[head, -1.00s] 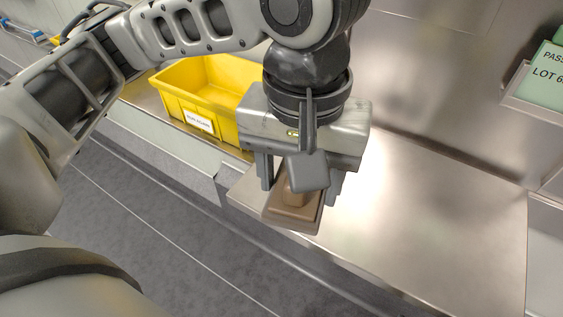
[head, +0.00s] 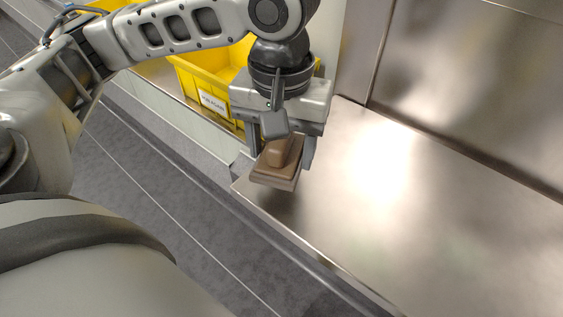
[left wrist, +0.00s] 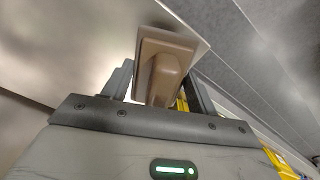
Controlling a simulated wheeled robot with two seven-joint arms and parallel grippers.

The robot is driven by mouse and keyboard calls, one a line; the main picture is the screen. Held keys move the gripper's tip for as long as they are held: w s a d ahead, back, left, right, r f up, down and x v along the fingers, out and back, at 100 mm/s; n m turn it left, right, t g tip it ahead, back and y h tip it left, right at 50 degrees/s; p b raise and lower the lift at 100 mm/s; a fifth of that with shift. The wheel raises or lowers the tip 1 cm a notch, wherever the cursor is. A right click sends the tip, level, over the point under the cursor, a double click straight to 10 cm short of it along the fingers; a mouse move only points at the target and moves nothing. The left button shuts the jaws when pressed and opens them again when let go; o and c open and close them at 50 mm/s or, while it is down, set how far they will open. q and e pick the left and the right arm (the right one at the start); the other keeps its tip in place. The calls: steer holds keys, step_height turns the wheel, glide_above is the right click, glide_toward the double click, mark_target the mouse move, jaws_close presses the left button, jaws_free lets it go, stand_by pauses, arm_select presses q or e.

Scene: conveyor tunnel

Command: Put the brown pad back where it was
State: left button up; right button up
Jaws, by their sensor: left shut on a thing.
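The brown pad (head: 277,174) is a flat block with a raised grip on top. My left gripper (head: 281,150) is shut on it, with a finger on each side of the grip. The pad is held over the left end of the metal table (head: 400,220), near its front edge, and looks slightly tilted. A dark shadow lies on the table below it, so it seems to be off the surface. In the left wrist view the pad (left wrist: 163,62) sits between the two fingers. My right gripper is not in view.
A yellow bin (head: 205,80) with a white label stands behind and left of my left gripper. A metal wall (head: 470,80) rises behind the table. The table to the right of the pad is bare. Grey floor (head: 150,215) lies in front.

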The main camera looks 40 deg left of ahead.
mark_target(281, 162)
arm_select(q)
steer(key=shift+w+a+f, duration=0.25)
steer(key=shift+w+f, duration=0.05)
steer(key=shift+f, duration=0.1)
step_height(281, 162, down, 3)
steer(key=shift+w+a+f+b, duration=0.15)
steer(key=shift+f+b, duration=0.05)
steer(key=shift+b, duration=0.4)
steer(key=shift+f, duration=0.15)
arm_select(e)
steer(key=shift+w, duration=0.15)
arm_select(q)
steer(key=o, duration=0.9)
steer(key=shift+f, duration=0.1)
steer(key=shift+o, duration=0.2)
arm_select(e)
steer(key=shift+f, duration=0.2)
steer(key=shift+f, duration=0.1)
